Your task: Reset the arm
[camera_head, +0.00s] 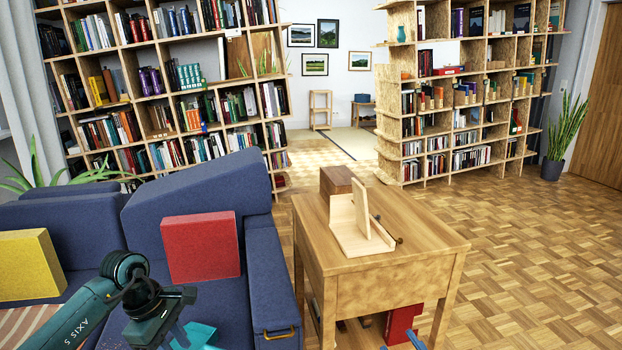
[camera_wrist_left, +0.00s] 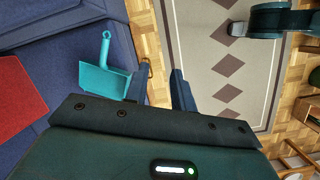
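My left arm (camera_head: 85,315) comes in from the lower left over the blue sofa, bent with its gripper low in the head view. In the left wrist view my left gripper (camera_wrist_left: 160,90) has its two fingers apart, with only floor and rug seen between them. It is empty. My right gripper (camera_head: 400,345) shows only as blue fingertips at the bottom edge, in front of the wooden table; they stand apart, and the rest of it is cut off. A teal dustpan (camera_wrist_left: 104,80) lies on the sofa beside my left fingers, apart from them.
The wooden table (camera_head: 360,262) bears a light wooden holder (camera_head: 348,240) and a brown block. A red cushion (camera_head: 200,247) and a yellow cushion (camera_head: 28,265) are on the sofa (camera_head: 140,225). Bookshelves stand behind. The parquet at right is clear.

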